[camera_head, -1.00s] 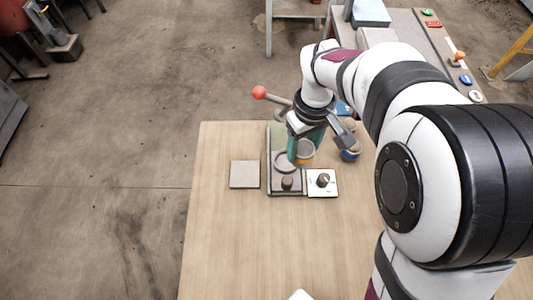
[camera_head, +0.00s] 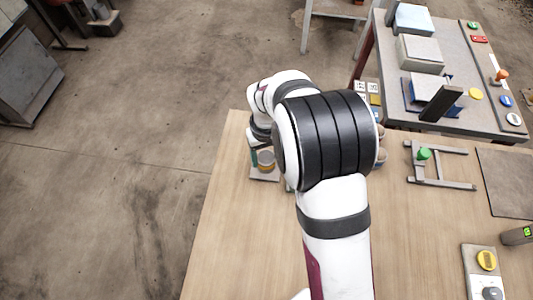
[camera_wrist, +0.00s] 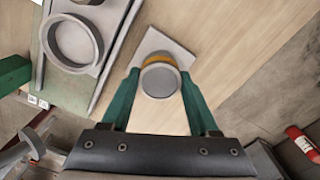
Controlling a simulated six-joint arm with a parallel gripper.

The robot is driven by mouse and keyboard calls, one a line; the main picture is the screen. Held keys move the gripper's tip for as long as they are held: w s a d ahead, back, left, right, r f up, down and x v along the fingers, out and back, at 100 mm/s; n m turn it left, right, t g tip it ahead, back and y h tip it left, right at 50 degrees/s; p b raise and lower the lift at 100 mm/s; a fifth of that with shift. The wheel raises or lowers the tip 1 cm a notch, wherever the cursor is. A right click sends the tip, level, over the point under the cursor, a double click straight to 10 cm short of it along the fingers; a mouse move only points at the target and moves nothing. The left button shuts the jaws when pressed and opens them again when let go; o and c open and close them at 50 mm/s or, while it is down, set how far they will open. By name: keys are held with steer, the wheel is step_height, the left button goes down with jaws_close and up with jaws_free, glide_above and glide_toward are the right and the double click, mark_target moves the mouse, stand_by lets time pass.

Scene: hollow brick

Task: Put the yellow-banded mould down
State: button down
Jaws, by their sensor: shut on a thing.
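The yellow-banded mould (camera_wrist: 160,80) is a short grey cylinder with a yellow band, between the green fingers of my gripper (camera_wrist: 160,76) in the wrist view. My gripper is shut on it. The mould also shows in the head view (camera_head: 266,158), left of my arm. A light grey square plate (camera_wrist: 180,50) lies under the mould on the table; its edge also shows in the head view (camera_head: 264,177). I cannot tell whether the mould touches the plate or hangs just above it.
A fixture with a round grey ring (camera_wrist: 99,45) stands beside the plate; my arm mostly hides it in the head view. A frame with a green knob (camera_head: 424,154) and a dark mat (camera_head: 510,180) are at the right. Bare wooden table (camera_head: 235,235) lies in front.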

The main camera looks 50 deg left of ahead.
steer(key=shift+f, duration=0.15)
steer(key=shift+c, duration=0.7)
jaws_free()
